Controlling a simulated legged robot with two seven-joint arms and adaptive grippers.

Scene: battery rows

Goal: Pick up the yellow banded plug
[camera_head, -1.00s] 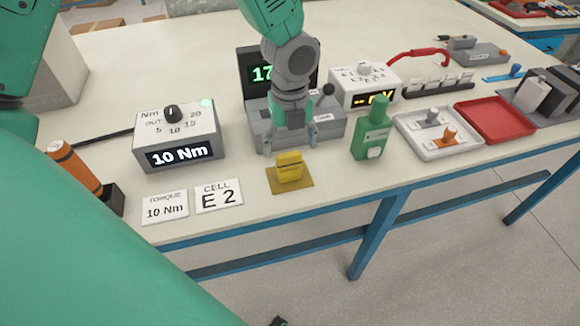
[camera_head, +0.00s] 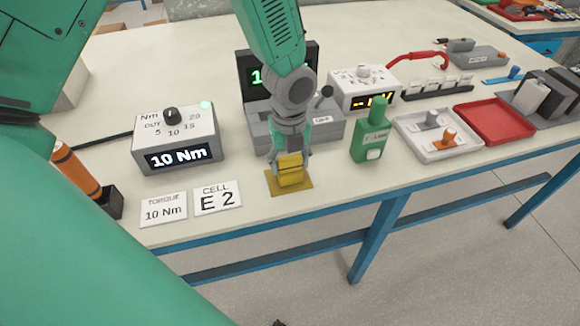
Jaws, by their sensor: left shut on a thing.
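The yellow plug (camera_head: 290,178) is a small blocky yellow piece at the front middle of the table. It appears to rest on a flat ochre mat (camera_head: 273,190); no clear gap shows beneath it. Its band cannot be made out. My left gripper (camera_head: 290,160) comes down from above and is shut on the plug's upper part, with a finger on each side. The fingers hide some of the plug's top and sides. My right gripper is not in view.
Behind the gripper stands a grey device (camera_head: 325,128) with a dark display. A green bottle-like piece (camera_head: 370,138) stands close on the right. The white cards (camera_head: 218,197) and the 10 Nm box (camera_head: 178,140) are on the left. The table's front edge is close.

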